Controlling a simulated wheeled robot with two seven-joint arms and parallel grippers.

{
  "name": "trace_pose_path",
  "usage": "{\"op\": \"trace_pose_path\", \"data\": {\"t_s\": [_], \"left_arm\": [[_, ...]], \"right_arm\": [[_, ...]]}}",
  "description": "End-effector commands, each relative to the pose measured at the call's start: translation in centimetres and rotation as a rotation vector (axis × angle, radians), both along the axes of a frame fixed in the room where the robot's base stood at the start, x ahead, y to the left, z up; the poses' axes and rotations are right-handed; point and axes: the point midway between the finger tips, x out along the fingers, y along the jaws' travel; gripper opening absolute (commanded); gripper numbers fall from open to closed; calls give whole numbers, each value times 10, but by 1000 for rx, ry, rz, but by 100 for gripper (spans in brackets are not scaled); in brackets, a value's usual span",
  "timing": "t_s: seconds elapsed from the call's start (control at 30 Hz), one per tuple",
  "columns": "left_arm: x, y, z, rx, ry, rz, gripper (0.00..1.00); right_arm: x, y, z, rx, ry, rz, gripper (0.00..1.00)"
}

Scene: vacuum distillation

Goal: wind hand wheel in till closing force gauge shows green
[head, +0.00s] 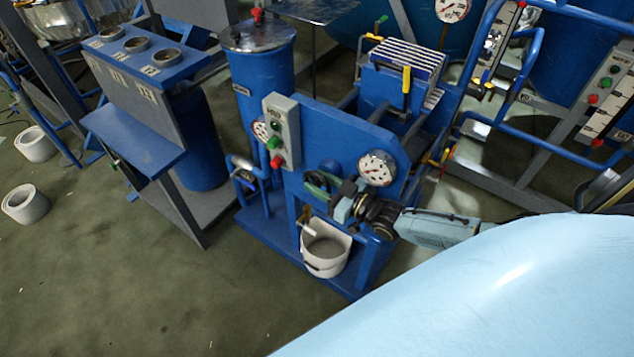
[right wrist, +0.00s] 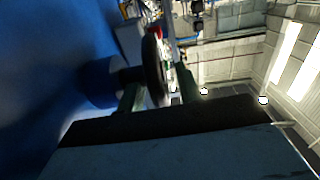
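The hand wheel (head: 318,184) is on the front of the blue press panel, partly hidden by my right gripper. In the right wrist view the dark wheel rim (right wrist: 154,70) shows edge-on, with its hub towards the blue panel on the left. My right gripper (head: 333,195) is at the wheel. Its two greenish fingers (right wrist: 158,92) stand on either side of the rim, with a visible gap at least on the right side. A round white gauge (head: 377,168) sits on the panel right of the wheel; its needle and colours are too small to read. My left gripper is out of view.
A control box (head: 282,130) with green and red buttons is up left of the wheel. A white bucket (head: 325,248) stands below it. A blue rack (head: 140,140) is at left. Pipework and another frame crowd the right. The floor at front left is clear.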

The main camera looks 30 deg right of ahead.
Motion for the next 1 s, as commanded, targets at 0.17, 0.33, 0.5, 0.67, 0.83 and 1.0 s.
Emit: {"op": "trace_pose_path", "data": {"t_s": [0.17, 0.33, 0.5, 0.67, 0.83, 1.0], "left_arm": [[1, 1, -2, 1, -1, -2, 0], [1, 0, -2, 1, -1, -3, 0], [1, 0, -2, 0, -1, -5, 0], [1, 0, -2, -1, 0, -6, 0], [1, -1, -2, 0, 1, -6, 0], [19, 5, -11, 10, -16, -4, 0]], "right_arm": [[9, 4, 0, 1, 0, -1, 35], [9, 4, 0, 1, 1, -1, 35], [9, 4, 0, 0, 1, -1, 23], [9, 4, 0, 0, 0, 0, 2], [9, 4, 0, 1, -2, 0, 0], [9, 4, -4, 22, -48, -1, 0]]}}
